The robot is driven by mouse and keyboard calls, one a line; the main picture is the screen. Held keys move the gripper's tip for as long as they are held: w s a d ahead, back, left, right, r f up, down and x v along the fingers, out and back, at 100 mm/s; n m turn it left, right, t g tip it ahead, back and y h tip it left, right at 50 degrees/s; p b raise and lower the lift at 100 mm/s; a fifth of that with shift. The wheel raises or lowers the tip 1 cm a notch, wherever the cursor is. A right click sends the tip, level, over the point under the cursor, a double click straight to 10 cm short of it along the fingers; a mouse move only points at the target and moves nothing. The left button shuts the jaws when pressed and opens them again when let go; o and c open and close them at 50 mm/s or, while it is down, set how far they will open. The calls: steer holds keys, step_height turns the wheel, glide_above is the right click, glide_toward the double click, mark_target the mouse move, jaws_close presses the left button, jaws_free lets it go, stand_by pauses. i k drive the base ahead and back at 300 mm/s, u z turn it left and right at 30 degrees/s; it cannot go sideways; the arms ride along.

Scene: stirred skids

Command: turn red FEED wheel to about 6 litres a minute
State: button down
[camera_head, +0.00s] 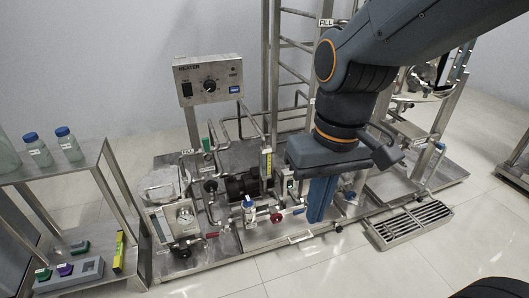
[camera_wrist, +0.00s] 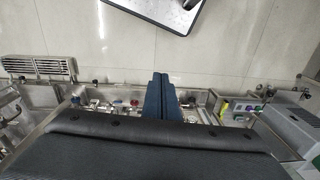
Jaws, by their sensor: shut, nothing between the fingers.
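A small red wheel (camera_head: 276,217) sits low on the front of the steel skid, just left of my gripper. I cannot read a FEED label on it. My gripper (camera_head: 318,216) points down with its blue fingers shut and empty, apart from the wheel. In the wrist view the shut fingers (camera_wrist: 160,78) stand in the middle, with a small red part (camera_wrist: 134,103) beside them that may be the wheel. An upright flow tube with a yellow scale (camera_head: 267,163) stands behind the wheel; its reading is too small to tell.
A red-handled lever (camera_head: 211,235) and a round gauge (camera_head: 184,213) are at the skid's left. A blue wheel (camera_head: 349,195) is right of my gripper. A heater box (camera_head: 209,79) stands behind. A floor grate (camera_head: 410,224) lies at front right; the front floor is clear.

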mark_target(277, 216)
steer(key=u, duration=1.9)
steer(key=k, duration=0.75)
steer(key=z, duration=1.3)
